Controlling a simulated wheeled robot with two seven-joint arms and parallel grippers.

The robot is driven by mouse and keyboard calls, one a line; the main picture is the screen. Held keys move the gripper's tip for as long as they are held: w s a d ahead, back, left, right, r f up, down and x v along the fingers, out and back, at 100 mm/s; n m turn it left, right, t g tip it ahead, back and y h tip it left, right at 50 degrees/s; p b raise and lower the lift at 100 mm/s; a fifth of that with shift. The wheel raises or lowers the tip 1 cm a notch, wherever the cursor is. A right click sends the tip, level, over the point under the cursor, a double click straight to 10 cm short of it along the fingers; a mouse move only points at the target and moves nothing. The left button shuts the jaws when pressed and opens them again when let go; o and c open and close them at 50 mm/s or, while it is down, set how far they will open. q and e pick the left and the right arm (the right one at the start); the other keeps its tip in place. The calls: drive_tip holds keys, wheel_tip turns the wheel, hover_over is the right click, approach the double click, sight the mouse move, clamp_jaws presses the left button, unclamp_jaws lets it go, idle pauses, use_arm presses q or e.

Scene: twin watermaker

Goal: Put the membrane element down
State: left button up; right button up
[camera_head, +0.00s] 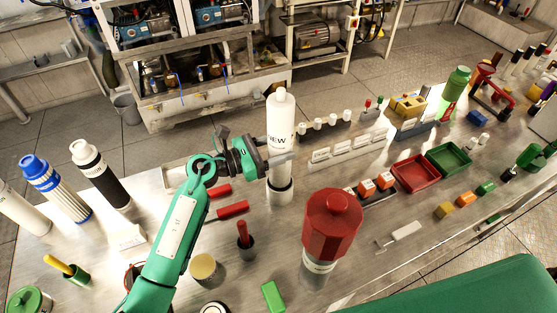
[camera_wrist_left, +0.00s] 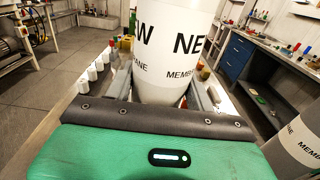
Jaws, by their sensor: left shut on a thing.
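The membrane element (camera_head: 281,112) is a tall white cylinder with dark lettering, upright at the middle of the metal bench (camera_head: 150,270). My left gripper (camera_head: 281,157) is shut around its middle, coming in from the left. In the left wrist view, the element (camera_wrist_left: 172,50) fills the space between the fingers, and its "NEW" and "MEMBRANE" print shows. A dark band and pale base (camera_head: 280,190) show at its lower end; whether it bears on the bench or hangs just above cannot be told. My right gripper is not in view.
A red-capped cylinder (camera_head: 332,225) stands close in front on the right. Small white bottles (camera_head: 325,125) and a labelled rack (camera_head: 345,150) are to the right, with red (camera_head: 414,188) and green trays beyond.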

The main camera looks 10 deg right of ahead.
use_arm(q)
drive_tip(key=shift+f+p, duration=0.4)
drive_tip(key=shift+f, duration=2.5)
drive_tip(key=o, duration=1.5)
drive_tip(key=shift+f, duration=0.1)
drive_tip(key=a, duration=0.4)
drive_tip(key=s+a+b, duration=0.1)
drive_tip(key=a, duration=0.3)
drive_tip(key=s+a+b, duration=0.1)
drive_tip(key=a, duration=0.2)
drive_tip(key=shift+s+a, duration=0.15)
drive_tip(key=shift+a, duration=0.25)
